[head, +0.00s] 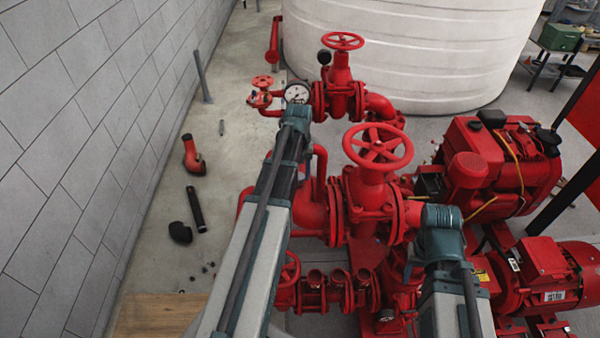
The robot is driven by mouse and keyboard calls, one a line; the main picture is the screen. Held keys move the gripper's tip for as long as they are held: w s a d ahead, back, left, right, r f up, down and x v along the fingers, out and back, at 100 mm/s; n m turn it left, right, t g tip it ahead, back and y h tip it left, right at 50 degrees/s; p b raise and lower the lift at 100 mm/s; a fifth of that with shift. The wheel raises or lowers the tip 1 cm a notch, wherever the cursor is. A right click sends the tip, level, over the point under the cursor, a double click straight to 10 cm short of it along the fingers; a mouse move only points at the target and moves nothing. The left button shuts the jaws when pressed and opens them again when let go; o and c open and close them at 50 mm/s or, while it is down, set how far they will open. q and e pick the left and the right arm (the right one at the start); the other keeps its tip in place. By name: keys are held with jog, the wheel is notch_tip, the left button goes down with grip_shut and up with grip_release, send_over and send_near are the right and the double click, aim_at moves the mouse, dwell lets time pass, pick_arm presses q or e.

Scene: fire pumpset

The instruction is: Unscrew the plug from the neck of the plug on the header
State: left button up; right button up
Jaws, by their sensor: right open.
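A red header pipe with several short open-topped necks (339,281) sits low in the middle of the head view, among the red pump pipework. I cannot make out which part is the plug; it is too small or hidden. My right gripper (412,264) is only partly seen, below the teal wrist and close to the red pipes right of the necks. It is open, and I see nothing held in it. My left arm reaches up across the middle to near the white pressure gauge (297,94); its jaws do not show.
A large red handwheel valve (377,148) stands between my arms, with a smaller one (342,42) behind. A red engine (500,165) and motor (545,280) are at right. Loose pipe parts (195,208) lie on the floor by the grey block wall. A white tank (400,50) stands behind.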

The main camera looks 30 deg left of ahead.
pick_arm(q)
grip_shut()
jog(key=n, duration=0.3)
jog(key=shift+n, duration=0.8)
jog(key=n, duration=0.3)
jog(key=shift+n, duration=0.8)
jog(key=n, duration=0.4)
jog(key=shift+n, duration=0.3)
